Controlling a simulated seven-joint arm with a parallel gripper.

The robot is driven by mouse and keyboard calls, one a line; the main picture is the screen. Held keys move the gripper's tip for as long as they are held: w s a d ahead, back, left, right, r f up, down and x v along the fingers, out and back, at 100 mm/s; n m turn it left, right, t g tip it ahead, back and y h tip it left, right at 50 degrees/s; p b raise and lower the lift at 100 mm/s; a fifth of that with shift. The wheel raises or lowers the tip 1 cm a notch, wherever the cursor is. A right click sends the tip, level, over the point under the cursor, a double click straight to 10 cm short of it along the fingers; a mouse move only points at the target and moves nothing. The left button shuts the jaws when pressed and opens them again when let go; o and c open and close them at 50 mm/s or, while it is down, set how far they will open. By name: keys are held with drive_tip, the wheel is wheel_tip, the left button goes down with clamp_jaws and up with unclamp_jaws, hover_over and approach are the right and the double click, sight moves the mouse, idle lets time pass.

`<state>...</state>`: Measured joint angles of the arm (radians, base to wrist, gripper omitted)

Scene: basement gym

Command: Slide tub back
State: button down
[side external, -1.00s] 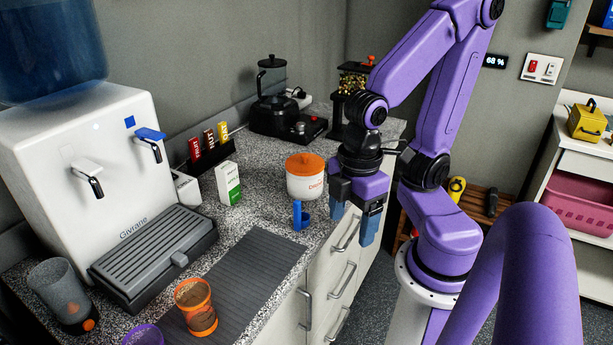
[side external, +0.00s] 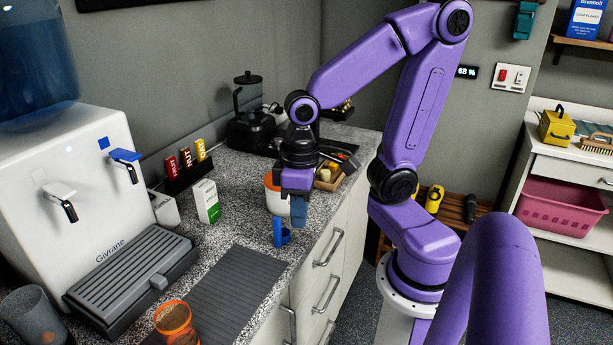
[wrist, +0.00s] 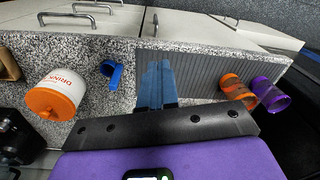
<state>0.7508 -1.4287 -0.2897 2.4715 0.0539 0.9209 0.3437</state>
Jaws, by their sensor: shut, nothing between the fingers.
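The tub, white with an orange lid, stands on the speckled counter. In the side view the tub (side external: 274,200) is partly hidden behind my gripper (side external: 299,220). In the wrist view the tub (wrist: 58,88) shows its lettering and lid, left of the fingers and apart from them. My gripper (wrist: 157,68) points down with its blue fingers together and nothing between them; in the wrist view they overlap the dark ribbed mat.
A blue scoop-like item (side external: 281,235) stands by the counter's front edge, near the tub, and shows in the wrist view (wrist: 115,76). A white-green carton (side external: 206,201), bar rack (side external: 186,170) and water dispenser (side external: 90,190) stand left. The ribbed mat (side external: 235,290) is clear in its middle.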

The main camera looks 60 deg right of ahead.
drive_tip(key=w+d+r+m+t, duration=0.1)
drive_tip(key=w+d+m, duration=0.9)
drive_tip(key=m, duration=1)
drive_tip(key=s+d+r+m+t, duration=0.1)
drive_tip(key=s+d+m, duration=0.3)
drive_tip(key=d+m, duration=0.45)
drive_tip(key=s+d+r+m+t, duration=0.1)
drive_tip(key=s+d+m, duration=0.3)
drive_tip(key=m, duration=0.7)
drive_tip(key=w+f, duration=0.7)
drive_tip(key=f, duration=0.3)
drive_tip(key=shift+w+d+h, duration=0.15)
drive_tip(key=shift+d+h, duration=0.15)
drive_tip(key=shift+d, duration=0.05)
